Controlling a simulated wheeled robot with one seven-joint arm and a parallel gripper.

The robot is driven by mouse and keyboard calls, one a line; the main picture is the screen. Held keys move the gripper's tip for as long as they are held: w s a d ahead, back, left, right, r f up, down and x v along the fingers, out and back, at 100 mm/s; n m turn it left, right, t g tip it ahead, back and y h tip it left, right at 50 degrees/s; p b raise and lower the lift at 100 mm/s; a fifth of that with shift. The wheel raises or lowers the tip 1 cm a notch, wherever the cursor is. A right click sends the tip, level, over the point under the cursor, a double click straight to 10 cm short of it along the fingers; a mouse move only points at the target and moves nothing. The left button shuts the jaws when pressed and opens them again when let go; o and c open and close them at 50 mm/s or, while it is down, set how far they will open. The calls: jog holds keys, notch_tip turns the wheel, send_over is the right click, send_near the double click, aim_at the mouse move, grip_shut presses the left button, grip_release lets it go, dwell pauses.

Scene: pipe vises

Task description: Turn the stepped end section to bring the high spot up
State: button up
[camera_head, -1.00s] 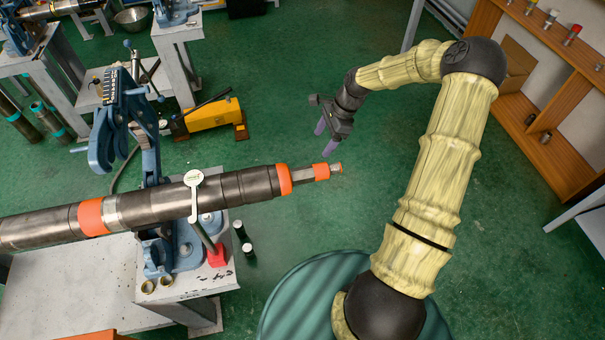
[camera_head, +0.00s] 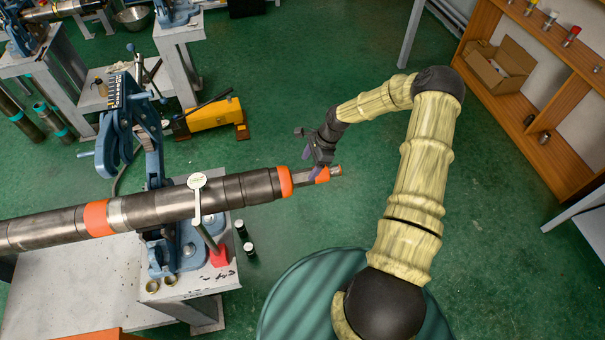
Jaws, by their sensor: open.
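A long dark pipe tool (camera_head: 155,207) lies across the blue vise (camera_head: 160,256), slanting slightly up to the right. Its stepped end section (camera_head: 334,171) sticks out at the right, past an orange ring (camera_head: 285,182), with a narrow grey part and an orange band (camera_head: 322,175). A round white dial gauge (camera_head: 197,181) stands over the pipe on a post with a red base (camera_head: 220,256). My gripper (camera_head: 311,165) points down at the stepped end section, its purple fingers open around or just beside the narrow part. I cannot tell whether they touch it.
The vise stands on a grey bench (camera_head: 90,285). A yellow machine (camera_head: 212,114) sits on the floor behind. A wooden shelf (camera_head: 540,100) is at the right. Green floor between is clear.

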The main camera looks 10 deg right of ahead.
aim_at(306, 172)
jog(key=p+x, duration=0.2)
jog(key=x, duration=0.4)
jog(key=shift+s+a+f, duration=0.1)
jog(key=shift+a+f, duration=0.1)
jog(key=shift+a, duration=0.05)
jog(key=shift+s+f, duration=0.1)
jog(key=shift+f, duration=0.1)
jog(key=shift+d, duration=0.1)
jog(key=c, duration=1)
